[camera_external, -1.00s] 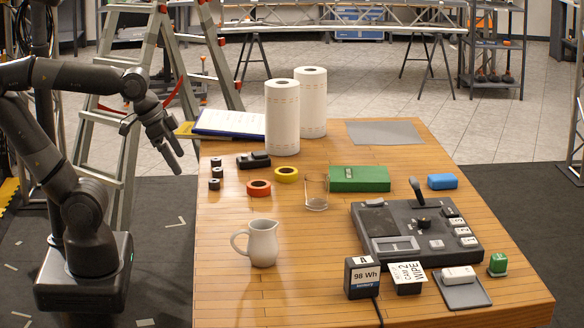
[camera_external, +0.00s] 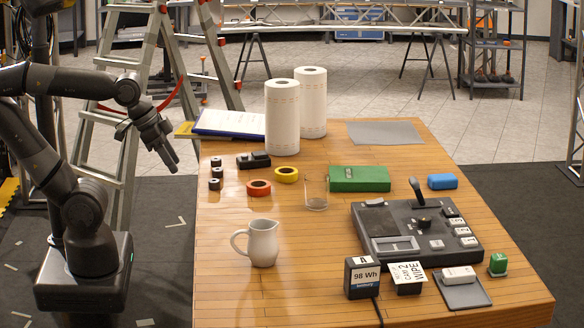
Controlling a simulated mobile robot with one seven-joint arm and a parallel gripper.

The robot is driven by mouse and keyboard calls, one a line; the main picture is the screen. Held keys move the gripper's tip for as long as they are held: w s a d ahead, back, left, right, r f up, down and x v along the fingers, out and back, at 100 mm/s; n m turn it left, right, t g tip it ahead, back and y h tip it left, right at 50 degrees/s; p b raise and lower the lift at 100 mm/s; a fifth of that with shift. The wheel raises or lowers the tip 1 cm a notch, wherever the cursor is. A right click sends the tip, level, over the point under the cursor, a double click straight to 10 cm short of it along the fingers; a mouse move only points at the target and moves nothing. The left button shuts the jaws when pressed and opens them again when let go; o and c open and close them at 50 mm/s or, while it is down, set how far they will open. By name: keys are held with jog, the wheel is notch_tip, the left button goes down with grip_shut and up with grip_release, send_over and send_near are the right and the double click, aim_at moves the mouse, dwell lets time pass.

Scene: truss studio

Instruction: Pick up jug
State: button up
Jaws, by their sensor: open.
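A white jug (camera_external: 263,244) stands upright on the wooden table (camera_external: 225,290), near its front left part. Its handle points left in the picture. Nothing touches it. My gripper (camera_external: 171,165) is open and empty. It hangs beside the table's left edge, higher up and farther back than the jug, with its fingers pointing down and to the right.
Two paper rolls (camera_external: 282,118) stand at the back. The table left of the jug is bare.

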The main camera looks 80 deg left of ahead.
jog(key=c, duration=0.5)
jog(key=shift+o, duration=0.2)
jog(key=n+g+h, duration=0.3)
jog(key=n+h, duration=1.1)
jog(key=n, duration=1.2)
send_near(231, 239)
jog(key=x, duration=0.4)
jog(key=shift+d+f, duration=0.2)
jog(key=shift+f+x, duration=0.15)
jog(key=shift+x, duration=1.2)
jog(key=shift+f+x, duration=0.15)
jog(key=shift+x, duration=1.2)
